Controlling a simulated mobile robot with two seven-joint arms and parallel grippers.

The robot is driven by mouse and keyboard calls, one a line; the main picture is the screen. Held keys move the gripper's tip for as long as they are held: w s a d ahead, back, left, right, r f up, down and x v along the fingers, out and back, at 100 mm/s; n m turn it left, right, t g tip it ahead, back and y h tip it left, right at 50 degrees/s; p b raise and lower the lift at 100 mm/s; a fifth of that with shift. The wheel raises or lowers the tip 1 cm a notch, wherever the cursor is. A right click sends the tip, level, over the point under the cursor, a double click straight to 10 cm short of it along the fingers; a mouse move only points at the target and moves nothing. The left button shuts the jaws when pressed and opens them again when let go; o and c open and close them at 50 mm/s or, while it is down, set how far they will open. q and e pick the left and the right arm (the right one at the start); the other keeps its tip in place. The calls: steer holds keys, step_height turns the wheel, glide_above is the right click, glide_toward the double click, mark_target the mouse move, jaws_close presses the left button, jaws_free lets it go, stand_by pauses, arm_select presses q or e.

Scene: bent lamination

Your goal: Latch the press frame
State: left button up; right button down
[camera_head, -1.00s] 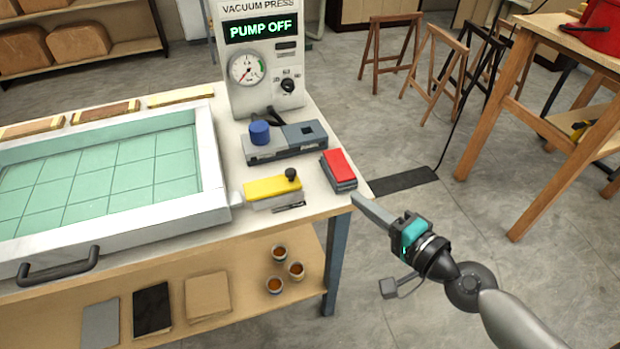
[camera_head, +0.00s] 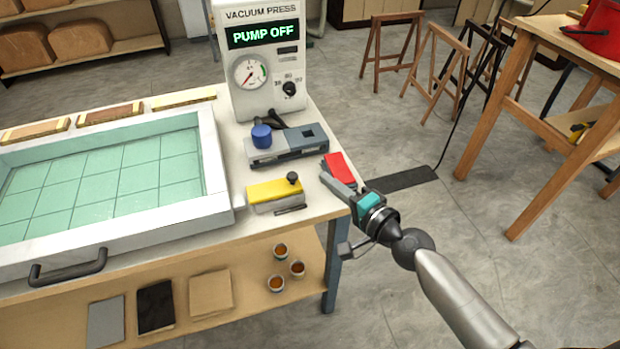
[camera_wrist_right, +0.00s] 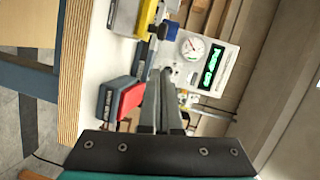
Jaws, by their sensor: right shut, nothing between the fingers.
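The press frame (camera_head: 215,170) is white with a teal gridded sheet inside and a dark handle (camera_head: 68,268) at its front. At its right side is a yellow latch block (camera_head: 274,189) with a black knob (camera_head: 292,178). The yellow block also shows near the top of the right wrist view (camera_wrist_right: 147,17). My right gripper (camera_head: 326,177) is shut and empty, over the table's right edge, right of the yellow latch and apart from it. In the head view its fingers overlap the near part of the red-topped block. My left gripper is not in view.
The red-topped block (camera_head: 341,168) sits at the table's right edge. A grey unit with a blue knob (camera_head: 262,135) stands behind the latch. The vacuum press panel (camera_head: 262,73) reads PUMP OFF.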

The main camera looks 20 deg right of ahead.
mark_target(274, 189)
steer(key=shift+w+a+f+p, duration=0.25)
steer(key=shift+w+a, duration=0.35)
steer(key=shift+a, duration=0.35)
steer(key=shift+w+a+f+p, duration=0.1)
steer(key=shift+w+a+f, duration=0.1)
steer(key=shift+w+a, duration=0.55)
steer(key=shift+s+a, duration=0.2)
steer(key=a+p, duration=0.1)
steer(key=a, duration=0.3)
steer(key=shift+s+a+r, duration=0.1)
steer(key=shift+a, duration=0.05)
